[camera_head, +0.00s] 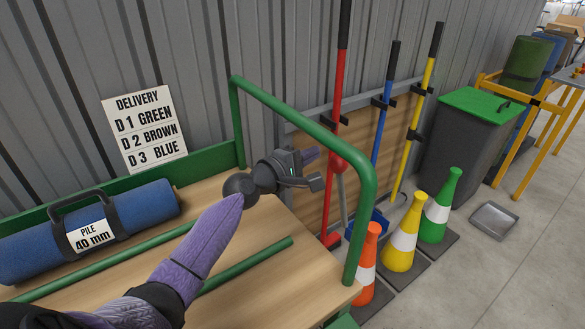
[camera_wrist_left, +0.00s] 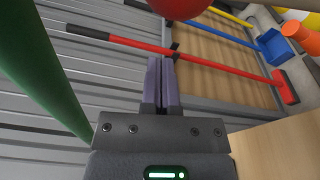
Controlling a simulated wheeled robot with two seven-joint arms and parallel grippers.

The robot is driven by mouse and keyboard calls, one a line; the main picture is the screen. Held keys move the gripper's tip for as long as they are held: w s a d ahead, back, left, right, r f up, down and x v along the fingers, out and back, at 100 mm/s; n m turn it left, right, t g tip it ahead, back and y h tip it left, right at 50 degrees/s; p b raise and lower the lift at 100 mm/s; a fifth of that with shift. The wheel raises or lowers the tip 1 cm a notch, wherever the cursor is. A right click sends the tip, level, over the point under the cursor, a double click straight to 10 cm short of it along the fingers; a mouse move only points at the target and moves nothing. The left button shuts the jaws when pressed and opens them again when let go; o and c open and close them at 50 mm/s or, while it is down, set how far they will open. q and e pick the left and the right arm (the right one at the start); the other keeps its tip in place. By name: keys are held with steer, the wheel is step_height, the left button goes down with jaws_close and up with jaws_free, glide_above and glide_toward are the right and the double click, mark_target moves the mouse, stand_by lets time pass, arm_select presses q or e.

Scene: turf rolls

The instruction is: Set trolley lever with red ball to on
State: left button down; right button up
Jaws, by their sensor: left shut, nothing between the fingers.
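The trolley (camera_head: 265,243) has a wooden deck and a green tube handle (camera_head: 362,190). The lever's red ball (camera_head: 337,160) shows just right of my left gripper, by the green handle, with a grey stem below it. In the left wrist view the red ball (camera_wrist_left: 180,7) is cut off by the top edge, beyond the fingertips. My left gripper (camera_head: 312,155) is shut and empty, its fingertips pointing toward the ball; a gap seems to remain. The closed fingers also show in the left wrist view (camera_wrist_left: 161,75). My right gripper is not in view.
A blue roll (camera_head: 150,208) lies on the deck at left. Red, blue and yellow long-handled tools hang on a wooden board (camera_head: 310,185) behind the handle. Orange, yellow and green cones (camera_head: 405,232) stand right of the trolley. A grey bin (camera_head: 465,150) stands behind them.

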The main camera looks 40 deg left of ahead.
mark_target(340, 193)
arm_select(q)
steer(key=d+p, duration=0.1)
steer(key=s+d+p, duration=0.1)
steer(key=d, duration=0.1)
steer(key=shift+s+d+r+p, duration=0.2)
steer(key=shift+d+r+p, duration=0.05)
steer(key=shift+r+p, duration=0.15)
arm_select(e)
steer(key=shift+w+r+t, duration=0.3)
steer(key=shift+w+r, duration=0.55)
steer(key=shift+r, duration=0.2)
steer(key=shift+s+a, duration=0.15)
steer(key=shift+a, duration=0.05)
